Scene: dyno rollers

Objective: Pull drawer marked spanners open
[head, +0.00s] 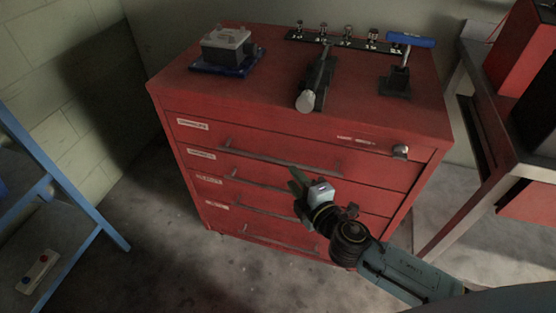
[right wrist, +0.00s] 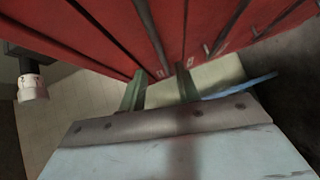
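A red drawer cabinet (head: 290,130) stands against the wall, with several shut drawers, each with a long bar handle. White labels sit at the drawers' left ends, such as the top label (head: 192,124) and the second label (head: 201,154). Their print is too small to read. My right gripper (head: 294,180) is in front of the middle drawers, close to the handles. In the right wrist view its two green fingers (right wrist: 160,78) are apart. A bar handle (right wrist: 150,35) runs down toward the gap between them; I cannot tell whether they touch it. My left gripper is not in view.
On the cabinet top are a grey block on a blue base (head: 228,52), a dark clamp-like tool (head: 316,82), a blue-handled tool (head: 398,70) and a socket rack (head: 346,41). A blue ladder (head: 55,175) stands left, a metal bench (head: 500,150) right. Floor before the drawers is clear.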

